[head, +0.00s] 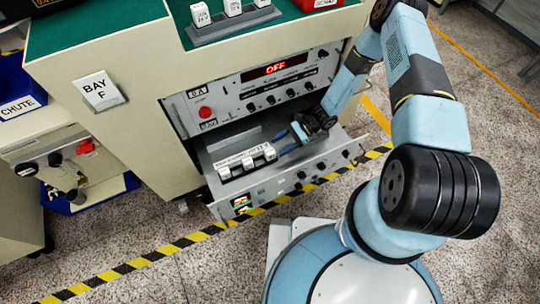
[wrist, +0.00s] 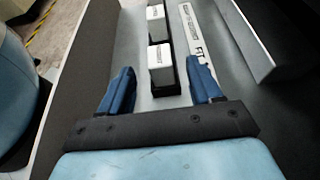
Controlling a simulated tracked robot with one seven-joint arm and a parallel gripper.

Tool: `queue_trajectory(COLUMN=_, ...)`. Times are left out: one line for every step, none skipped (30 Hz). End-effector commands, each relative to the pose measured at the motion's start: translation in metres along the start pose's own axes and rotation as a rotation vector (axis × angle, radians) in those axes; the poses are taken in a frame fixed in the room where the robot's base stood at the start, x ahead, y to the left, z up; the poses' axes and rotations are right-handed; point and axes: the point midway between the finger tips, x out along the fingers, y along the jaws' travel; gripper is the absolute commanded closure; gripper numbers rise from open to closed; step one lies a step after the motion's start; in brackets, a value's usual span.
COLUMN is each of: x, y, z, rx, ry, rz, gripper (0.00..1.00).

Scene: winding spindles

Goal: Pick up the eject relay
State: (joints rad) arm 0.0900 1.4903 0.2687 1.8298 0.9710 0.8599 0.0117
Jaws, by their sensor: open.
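In the head view, white block-shaped relays (head: 247,163) stand in a row in the open drawer. The wrist view shows two of them, a nearer one (wrist: 161,60) and a farther one (wrist: 156,22), in a dark holder. Their markings are too small to read, so I cannot tell which is the eject relay. My gripper (head: 284,143) is inside the drawer, to the right of the row. In the wrist view, my gripper (wrist: 163,75) is open, its blue fingers on either side of the nearer relay's line. I cannot tell whether they touch it.
Above is a panel with a red "OFF" display (head: 276,68). Another rack (head: 235,25) of white blocks stands on the green top. A "BAY F" sign (head: 99,90) is left.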

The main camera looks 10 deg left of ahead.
Motion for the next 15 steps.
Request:
queue_trajectory(x=0.008, y=0.0, z=0.0, rx=0.0, ry=-0.001, rz=0.002, gripper=0.36)
queue_trajectory(x=0.011, y=0.0, z=0.0, rx=0.0, ry=-0.001, rz=0.001, gripper=0.36)
queue_trajectory(x=0.015, y=0.0, z=0.0, rx=0.0, ry=0.0, rz=0.001, gripper=0.36)
queue_trajectory(x=0.017, y=0.0, z=0.0, rx=0.0, ry=0.0, rz=0.0, gripper=0.36)
queue_trajectory(x=0.019, y=0.0, z=0.0, rx=0.0, ry=0.0, rz=0.0, gripper=0.36)
queue_trajectory(x=0.021, y=0.0, z=0.0, rx=0.0, ry=0.0, rz=0.0, gripper=0.36)
queue_trajectory(x=0.021, y=0.0, z=0.0, rx=-0.001, ry=0.0, rz=0.0, gripper=0.36)
queue_trajectory(x=0.022, y=0.0, z=0.0, rx=-0.001, ry=0.0, rz=0.0, gripper=0.36)
queue_trajectory(x=0.023, y=0.0, z=0.0, rx=-0.001, ry=0.0, rz=0.0, gripper=0.36)
queue_trajectory(x=0.025, y=0.0, z=0.0, rx=-0.001, ry=0.0, rz=0.0, gripper=0.36)
queue_trajectory(x=0.026, y=0.0, z=0.0, rx=-0.001, ry=0.0, rz=0.001, gripper=0.36)
queue_trajectory(x=0.029, y=0.0, z=0.0, rx=-0.001, ry=0.0, rz=0.001, gripper=0.36)
queue_trajectory(x=0.032, y=0.0, z=0.0, rx=0.0, ry=0.0, rz=0.001, gripper=0.36)
queue_trajectory(x=0.035, y=0.0, z=0.001, rx=0.0, ry=0.0, rz=0.001, gripper=0.36)
queue_trajectory(x=0.041, y=0.0, z=0.001, rx=0.0, ry=0.0, rz=0.002, gripper=0.36)
